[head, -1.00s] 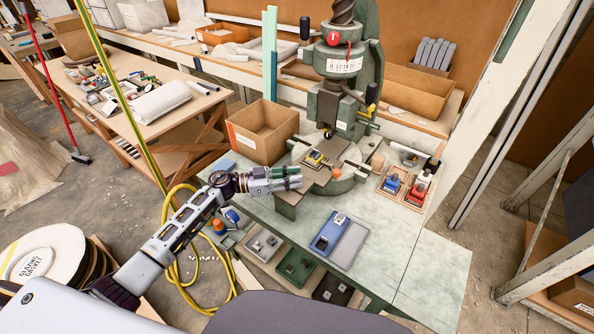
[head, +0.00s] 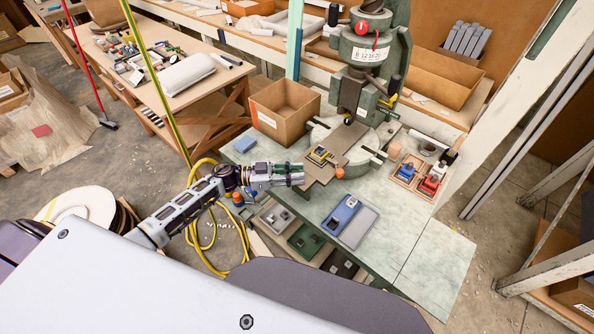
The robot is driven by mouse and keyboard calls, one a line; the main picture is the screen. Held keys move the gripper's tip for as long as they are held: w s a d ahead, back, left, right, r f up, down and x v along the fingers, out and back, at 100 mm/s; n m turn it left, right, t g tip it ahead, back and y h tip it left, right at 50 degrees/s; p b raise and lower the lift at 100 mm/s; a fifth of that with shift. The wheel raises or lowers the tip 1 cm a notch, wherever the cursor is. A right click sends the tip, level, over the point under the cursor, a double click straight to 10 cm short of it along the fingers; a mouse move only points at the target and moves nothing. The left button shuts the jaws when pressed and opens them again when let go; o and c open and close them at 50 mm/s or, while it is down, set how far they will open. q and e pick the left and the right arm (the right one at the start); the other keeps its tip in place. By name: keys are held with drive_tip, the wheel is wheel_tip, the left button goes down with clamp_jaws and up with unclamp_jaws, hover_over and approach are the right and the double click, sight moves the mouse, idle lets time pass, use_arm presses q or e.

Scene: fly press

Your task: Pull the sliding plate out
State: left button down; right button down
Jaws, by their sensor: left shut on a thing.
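The sliding plate (head: 322,173) is a flat brownish plate at the foot of the green fly press (head: 366,50). It sticks out from the round press base toward the front left. A small yellow-and-dark piece (head: 320,155) sits on it, and an orange knob (head: 340,172) is at its front right side. My left gripper (head: 299,175) comes in from the left and is shut on the plate's near left end. The exact contact is too small to make out. My right gripper is not in view.
A cardboard box (head: 285,110) stands behind my left gripper. A blue case and grey tray (head: 358,228) lie on the green bench (head: 405,235) in front. Wooden trays with blue and red pieces (head: 418,178) are at the right. A yellow hose (head: 205,232) hangs left of the bench.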

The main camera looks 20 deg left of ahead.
use_arm(q)
drive_tip(key=c, duration=1.5)
unclamp_jaws()
drive_tip(key=shift+o, duration=1.3)
drive_tip(key=v, duration=1.2)
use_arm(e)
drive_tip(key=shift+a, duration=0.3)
use_arm(q)
drive_tip(key=shift+a, duration=0.1)
